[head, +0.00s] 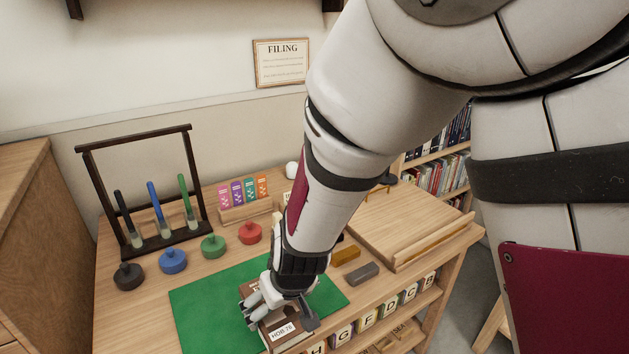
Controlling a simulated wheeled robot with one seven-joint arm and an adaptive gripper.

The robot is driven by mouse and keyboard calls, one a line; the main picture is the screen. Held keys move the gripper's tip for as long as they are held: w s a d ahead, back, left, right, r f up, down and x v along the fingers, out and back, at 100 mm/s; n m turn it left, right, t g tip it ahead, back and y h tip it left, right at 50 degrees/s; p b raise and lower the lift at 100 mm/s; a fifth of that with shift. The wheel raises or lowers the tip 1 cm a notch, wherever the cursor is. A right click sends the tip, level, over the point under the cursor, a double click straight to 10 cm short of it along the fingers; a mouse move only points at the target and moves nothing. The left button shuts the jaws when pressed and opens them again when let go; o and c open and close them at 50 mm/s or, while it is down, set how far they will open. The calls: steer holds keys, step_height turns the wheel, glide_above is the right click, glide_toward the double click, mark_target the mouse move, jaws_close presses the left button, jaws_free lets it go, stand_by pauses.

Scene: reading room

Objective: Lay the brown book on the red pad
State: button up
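A brown book (294,341) with a white label reading HOB 76 is at the front of the green mat (205,308), partly covered by my gripper. My gripper (281,313) points down over the book, its fingers apart on either side of the book's upper part. I cannot tell whether the fingers press on it or whether the book is lifted. A red round piece with a knob (250,234) stands behind the mat. I see no flat red pad; part of the table is hidden by my arm.
Green (212,246), blue (173,262) and dark (129,277) knobbed pieces stand left of the red one. A dark rack (146,245) holds coloured sticks. Small brown (346,255) and grey (362,273) blocks lie right of my gripper, before a slanted wooden board (405,222).

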steer(key=w+d+r+m+h+p, duration=0.1)
steer(key=d+r+m+p, duration=0.1)
steer(key=d, duration=1.1)
steer(key=w+d+r+m+h+p, duration=0.1)
steer(key=d+m+p, duration=0.4)
steer(key=d, duration=0.9)
steer(key=shift+d+r+t+h+p, duration=0.15)
steer(key=shift+r+t+h+p, duration=0.2)
steer(key=shift+r, duration=0.5)
steer(key=shift+w, duration=0.15)
